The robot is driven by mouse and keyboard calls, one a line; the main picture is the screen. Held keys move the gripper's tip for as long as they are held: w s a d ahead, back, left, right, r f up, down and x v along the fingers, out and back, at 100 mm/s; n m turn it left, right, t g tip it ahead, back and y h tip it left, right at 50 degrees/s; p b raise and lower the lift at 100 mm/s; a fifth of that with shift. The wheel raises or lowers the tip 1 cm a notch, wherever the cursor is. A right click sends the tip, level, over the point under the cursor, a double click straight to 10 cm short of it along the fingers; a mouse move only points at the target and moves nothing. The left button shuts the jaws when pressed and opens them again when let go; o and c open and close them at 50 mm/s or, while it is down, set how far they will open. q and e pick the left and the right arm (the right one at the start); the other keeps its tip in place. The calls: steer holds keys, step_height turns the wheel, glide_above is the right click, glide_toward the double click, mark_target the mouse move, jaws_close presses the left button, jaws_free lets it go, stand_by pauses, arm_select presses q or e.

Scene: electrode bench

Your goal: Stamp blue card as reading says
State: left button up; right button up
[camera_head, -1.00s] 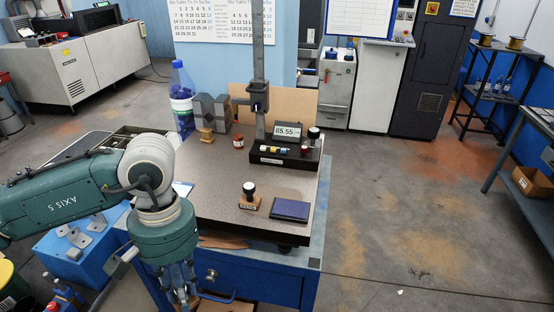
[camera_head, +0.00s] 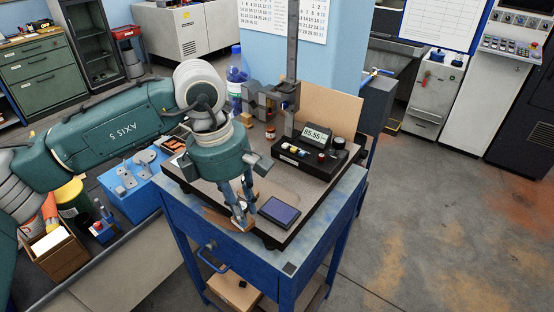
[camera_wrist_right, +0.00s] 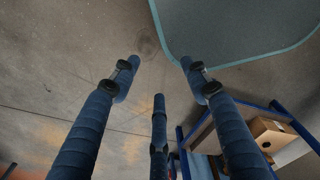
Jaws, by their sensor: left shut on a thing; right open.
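My left gripper (camera_head: 242,213) points down at the bench front, shut on the stamp (camera_head: 243,226); its wooden base shows below the fingers, and the fingers hide most of the rest. The dark blue ink pad (camera_head: 279,211) lies just right of it. The gauge (camera_head: 310,150) stands behind, and its display (camera_head: 315,136) seems to read 85.55. I cannot make out a blue card; my left arm and gripper cover part of the bench top. My right gripper (camera_wrist_right: 158,75) is open and empty in the right wrist view, above the floor.
A small red-capped jar (camera_head: 270,133), a brass-coloured block (camera_head: 246,120) and a blue bottle (camera_head: 236,80) stand at the back of the bench. A blue box (camera_head: 130,178) with metal plates is left of the bench. Floor on the right is clear.

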arm_select(q)
steer(key=shift+w+d+r+n+t+y+p, duration=0.25)
steer(key=shift+w+d+n, duration=0.45)
steer(key=shift+d+n, duration=0.85)
steer(key=shift+w+d+r+n+t+b, duration=0.15)
steer(key=shift+w+d+r+n, duration=0.5)
steer(key=shift+n, duration=1.25)
steer(key=shift+w+d+r+n+t+y+p, duration=0.25)
steer(key=shift+w+d+n, duration=0.5)
steer(key=shift+d+n, duration=0.95)
steer(key=shift+a+f, duration=0.1)
steer(key=shift+f, duration=0.4)
steer(key=shift+f+b, duration=0.35)
steer(key=shift+f, duration=0.1)
arm_select(e)
steer(key=shift+w+d+r, duration=0.15)
steer(key=shift+d, duration=0.2)
steer(key=shift+w+d+r, duration=0.15)
steer(key=shift+d, duration=0.2)
steer(key=shift+d, duration=0.1)
arm_select(q)
steer(key=shift+f+b, duration=0.55)
arm_select(e)
steer(key=shift+a+f, duration=0.3)
steer(key=shift+f, duration=0.2)
arm_select(q)
steer(key=shift+f, duration=0.1)
arm_select(e)
steer(key=shift+d+f, duration=0.2)
